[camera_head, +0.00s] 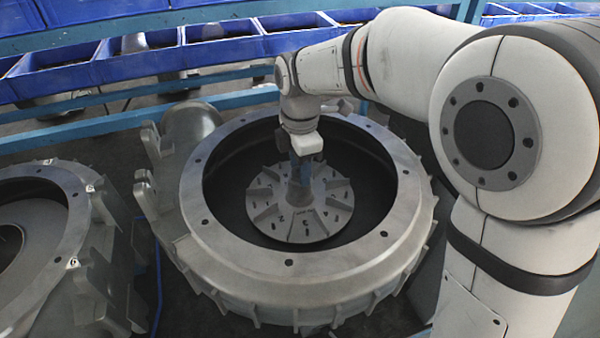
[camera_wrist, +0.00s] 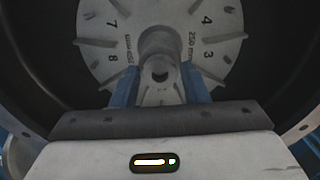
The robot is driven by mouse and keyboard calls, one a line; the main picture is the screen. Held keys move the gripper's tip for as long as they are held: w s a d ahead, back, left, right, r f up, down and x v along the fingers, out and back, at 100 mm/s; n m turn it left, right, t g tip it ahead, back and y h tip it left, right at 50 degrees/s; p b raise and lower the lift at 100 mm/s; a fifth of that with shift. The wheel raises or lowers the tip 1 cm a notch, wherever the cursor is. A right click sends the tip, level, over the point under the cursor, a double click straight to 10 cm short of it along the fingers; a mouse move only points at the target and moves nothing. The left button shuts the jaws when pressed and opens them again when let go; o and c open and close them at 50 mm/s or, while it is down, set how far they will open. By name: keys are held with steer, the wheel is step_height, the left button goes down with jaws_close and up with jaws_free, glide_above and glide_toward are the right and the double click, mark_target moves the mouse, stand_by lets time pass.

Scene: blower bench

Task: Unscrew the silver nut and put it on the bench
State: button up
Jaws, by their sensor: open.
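The numbered grey impeller (camera_head: 316,221) sits inside the round blower housing (camera_head: 290,270). It fills the top of the wrist view (camera_wrist: 105,45), with a raised round hub (camera_wrist: 160,42) at its middle. A short grey cylindrical piece with a dark round end (camera_wrist: 160,72) shows at the hub; I cannot tell whether this is the silver nut. My gripper (camera_head: 300,172) points down over the impeller's centre. In the wrist view its two blue fingers (camera_wrist: 160,90) are apart, one on each side of the hub piece. I see no clear contact. My gripper hides part of the hub in the head view.
The housing's thick bolted rim surrounds my gripper. A second metal housing (camera_head: 45,235) stands at the left. Blue bins (camera_head: 135,62) line a rack behind. A blue rail (camera_head: 75,135) runs behind the housing.

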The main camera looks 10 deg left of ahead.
steer(key=m, duration=1)
steer(key=shift+c, duration=0.4)
steer(key=c, duration=0.6)
steer(key=n, duration=0.6)
steer(key=shift+c, duration=0.3)
steer(key=n, duration=1.2)
steer(key=shift+n, duration=0.3)
steer(key=n, duration=0.6)
steer(key=shift+n, duration=0.4)
